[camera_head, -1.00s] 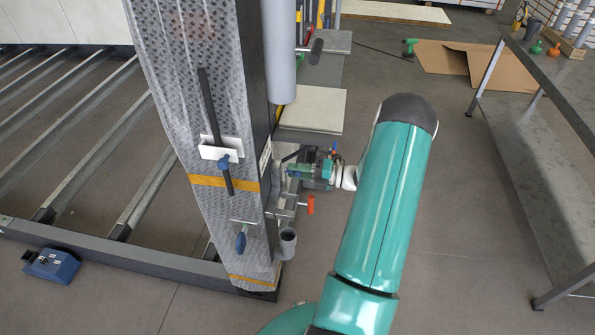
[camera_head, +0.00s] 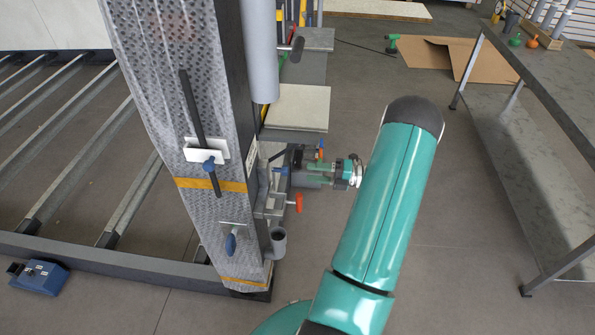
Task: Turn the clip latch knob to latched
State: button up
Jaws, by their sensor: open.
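My gripper (camera_head: 305,178) is on the right side of the dimpled grey post, beside its lower half, pointing left at it. Its fingers are small and partly lost among the fittings there; nothing is seen held in it. An orange knob (camera_head: 299,203) shows just below the gripper, on a metal fitting at the post's side. A blue knob (camera_head: 208,166) sits on a black rod on the post's front face, and a blue handle (camera_head: 231,244) hangs lower down. I cannot tell which of these is the clip latch knob, or its turn position.
The dimpled post (camera_head: 190,100) stands close to my gripper. A pale board (camera_head: 298,106) juts out above it, and a grey cup (camera_head: 278,243) sits below. A roller frame (camera_head: 70,150) lies left, with a blue box (camera_head: 38,277).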

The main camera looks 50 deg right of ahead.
jog(key=v, duration=0.4)
jog(key=shift+s+d, duration=0.1)
dwell(0.6)
